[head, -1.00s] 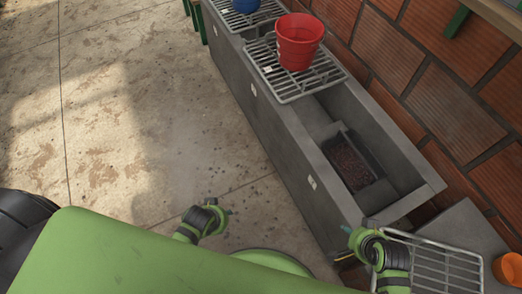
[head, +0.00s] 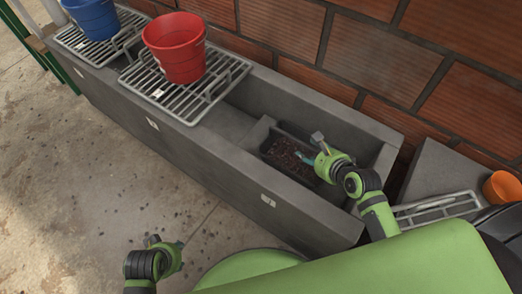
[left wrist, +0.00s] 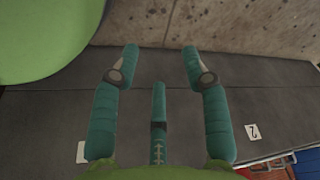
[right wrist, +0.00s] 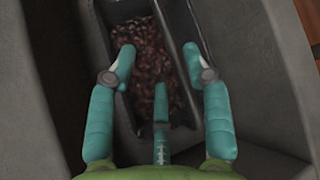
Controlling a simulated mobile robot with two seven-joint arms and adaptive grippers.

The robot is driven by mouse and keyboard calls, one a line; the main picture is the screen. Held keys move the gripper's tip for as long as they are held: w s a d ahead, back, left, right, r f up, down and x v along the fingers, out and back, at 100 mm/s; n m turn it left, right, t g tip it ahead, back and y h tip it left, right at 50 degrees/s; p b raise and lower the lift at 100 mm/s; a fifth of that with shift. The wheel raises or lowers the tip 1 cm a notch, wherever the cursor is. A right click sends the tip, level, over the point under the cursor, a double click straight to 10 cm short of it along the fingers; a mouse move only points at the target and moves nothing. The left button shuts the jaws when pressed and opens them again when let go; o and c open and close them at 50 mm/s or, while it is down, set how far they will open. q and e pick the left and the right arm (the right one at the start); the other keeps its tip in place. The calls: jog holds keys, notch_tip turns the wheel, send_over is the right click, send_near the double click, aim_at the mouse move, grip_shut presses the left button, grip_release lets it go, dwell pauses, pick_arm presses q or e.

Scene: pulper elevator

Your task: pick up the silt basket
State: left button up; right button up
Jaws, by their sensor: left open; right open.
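The silt basket (head: 283,128) is a dark, open box holding reddish-brown lumpy silt. It sits down inside the concrete trough in the head view. My right gripper (head: 304,157) is over the basket's right part, with open fingers pointing at it and covering some of it. In the right wrist view the basket (right wrist: 182,50) lies beyond the open, empty fingers, its long walls running away from me. I cannot tell whether a finger touches it. My left gripper (head: 178,244) is open and empty, low in front of the trough. The left wrist view shows it facing the trough's side.
The concrete trough (head: 215,165) runs diagonally along a brick wall (head: 390,55). Metal grates (head: 205,95) cover its left part, with a red bucket (head: 175,50) and a blue bucket (head: 93,17) on top. Another grate (head: 440,207) and an orange pot (head: 502,188) are at right.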

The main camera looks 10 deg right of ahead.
aim_at(301, 144)
jog(key=shift+m, duration=0.4)
jog(key=b+x, duration=0.1)
jog(key=x, duration=0.1)
jog(key=b+x, duration=0.1)
jog(key=x, duration=0.1)
jog(key=b+x, duration=0.1)
jog(key=x, duration=0.2)
jog(key=shift+w+d+r, duration=0.1)
jog(key=shift+d, duration=0.2)
jog(key=shift+w, duration=0.2)
grip_shut()
pick_arm(q)
jog(key=w+v, duration=0.2)
jog(key=v, duration=0.5)
jog(key=shift+s+r+t, duration=0.3)
jog(key=shift+r, duration=0.3)
